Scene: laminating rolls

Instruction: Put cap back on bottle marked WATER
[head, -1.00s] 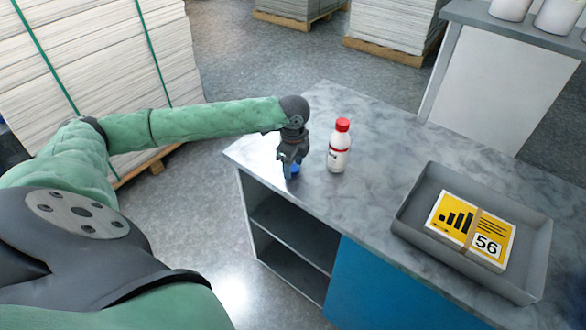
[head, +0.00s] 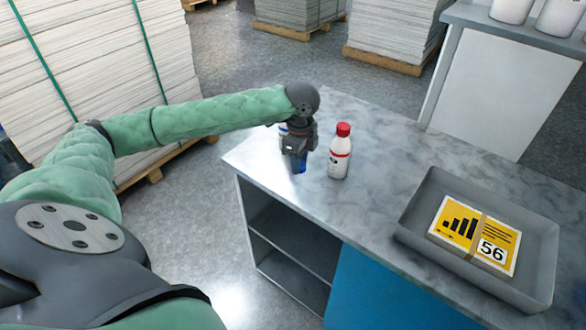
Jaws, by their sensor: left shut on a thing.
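My left gripper (head: 296,157) is over the near left part of the grey tabletop (head: 420,165), pointing down. It is shut on a small blue cap (head: 300,167) that shows at its fingertips. A white and blue thing (head: 283,130) peeks out behind the gripper; it may be a bottle, but most of it is hidden. A white bottle with a red cap (head: 340,152) stands upright just right of the gripper. Its label is too small to read. I see no WATER mark. My right gripper is not in view.
A grey tray (head: 405,212) at the right holds a yellow banded stack marked 56 (head: 475,233). The tabletop's left edge is close to the gripper. Open shelves (head: 290,235) are below. The tabletop behind the red-capped bottle is clear.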

